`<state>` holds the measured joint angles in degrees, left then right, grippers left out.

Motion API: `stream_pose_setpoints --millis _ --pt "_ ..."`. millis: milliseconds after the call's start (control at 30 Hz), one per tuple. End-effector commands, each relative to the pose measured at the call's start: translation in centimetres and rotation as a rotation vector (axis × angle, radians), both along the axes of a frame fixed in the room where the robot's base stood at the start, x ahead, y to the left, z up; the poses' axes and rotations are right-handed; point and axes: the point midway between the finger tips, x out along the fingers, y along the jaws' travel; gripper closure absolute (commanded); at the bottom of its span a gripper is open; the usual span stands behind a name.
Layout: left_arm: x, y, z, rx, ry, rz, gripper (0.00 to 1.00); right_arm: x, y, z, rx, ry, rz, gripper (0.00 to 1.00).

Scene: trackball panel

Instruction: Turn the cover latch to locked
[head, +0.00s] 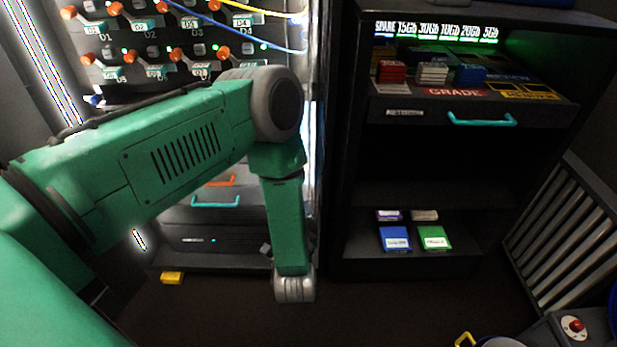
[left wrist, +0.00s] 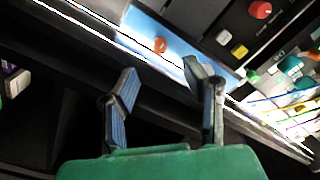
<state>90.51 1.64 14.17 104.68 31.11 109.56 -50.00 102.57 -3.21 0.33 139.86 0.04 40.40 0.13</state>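My left gripper (left wrist: 161,72) is open in the left wrist view, its two dark fingers apart with nothing between them. Beyond the fingertips is a pale blue panel (left wrist: 145,28) with a small orange-red round part (left wrist: 160,45). I cannot tell whether this part is the cover latch, or whether it is locked. In the head view my green left arm comes in from the left and bends downward. Its gripper cannot be made out there. My right gripper is in neither view.
A rack with orange-handled switches (head: 150,55) and cables stands behind my arm. A dark cabinet (head: 440,160) with coloured cartridges is on the right. A yellow block (head: 172,278) lies low at left. A red knob (left wrist: 260,9) and yellow button (left wrist: 239,51) lie beyond the gripper.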

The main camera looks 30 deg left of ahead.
Motion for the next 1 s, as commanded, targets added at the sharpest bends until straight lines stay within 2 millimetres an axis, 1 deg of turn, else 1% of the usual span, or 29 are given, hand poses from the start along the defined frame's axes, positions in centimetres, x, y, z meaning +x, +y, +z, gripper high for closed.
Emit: stream_pose_setpoints --millis 33,200,300,433,533,633,933,967,1000 --pt "1.0 0.6 -0.1 0.001 -0.005 0.002 0.60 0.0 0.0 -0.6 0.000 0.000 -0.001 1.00" --pt "4.2 2.3 -0.1 0.003 -0.004 0.001 0.60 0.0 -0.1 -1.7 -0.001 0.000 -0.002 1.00" --pt "5.9 3.5 -0.2 0.000 -0.004 0.001 0.60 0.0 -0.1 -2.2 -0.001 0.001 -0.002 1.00" --pt "7.5 4.6 -0.2 -0.003 -0.003 -0.001 0.60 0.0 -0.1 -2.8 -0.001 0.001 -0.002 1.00" --pt "8.3 5.2 -0.3 -0.004 -0.001 -0.001 0.60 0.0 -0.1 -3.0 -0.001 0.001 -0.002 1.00" --pt "8.8 5.4 -0.2 -0.003 0.000 -0.003 0.60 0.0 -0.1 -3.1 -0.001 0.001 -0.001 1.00" --pt "9.0 5.2 0.1 0.001 0.000 -0.004 0.60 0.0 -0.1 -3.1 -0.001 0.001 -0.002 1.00" --pt "9.0 5.2 0.1 0.001 0.000 -0.004 0.71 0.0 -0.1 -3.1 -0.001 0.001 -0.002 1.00" --pt "9.0 5.2 0.0 0.000 0.000 -0.004 0.85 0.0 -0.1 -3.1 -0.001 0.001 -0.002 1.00"
